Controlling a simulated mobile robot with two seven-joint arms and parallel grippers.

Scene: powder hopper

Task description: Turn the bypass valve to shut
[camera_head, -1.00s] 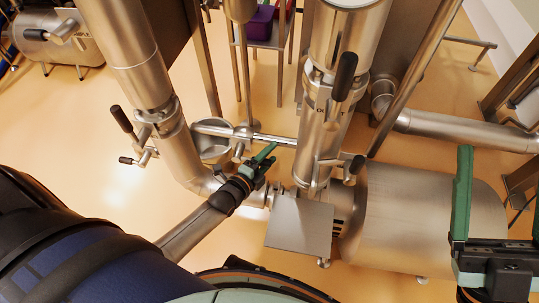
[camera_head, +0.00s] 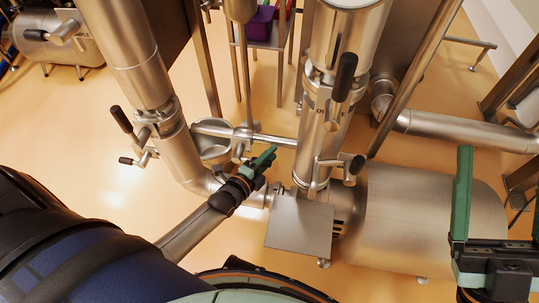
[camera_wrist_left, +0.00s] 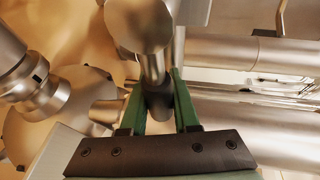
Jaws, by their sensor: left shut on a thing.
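A thin horizontal pipe (camera_head: 270,139) joins the left upright pipe to the central one, with a valve fitting (camera_head: 241,134) on it that I take for the bypass valve. My left gripper (camera_head: 265,158) is just below this pipe. In the left wrist view, my left gripper (camera_wrist_left: 160,100) has its green fingers either side of a dark handle grip (camera_wrist_left: 158,104) and is shut on it. A metal stem leads from the grip to a round metal part (camera_wrist_left: 140,22). The valve's exact angle is hard to tell. My right gripper (camera_head: 499,205) is open and empty at the right edge.
Other black-gripped handles stick out from the left pipe (camera_head: 122,119) and the central pipe (camera_head: 345,77). A large steel cylinder (camera_head: 415,215) and a square grey plate (camera_head: 300,224) lie right of my left gripper. Open floor is at left.

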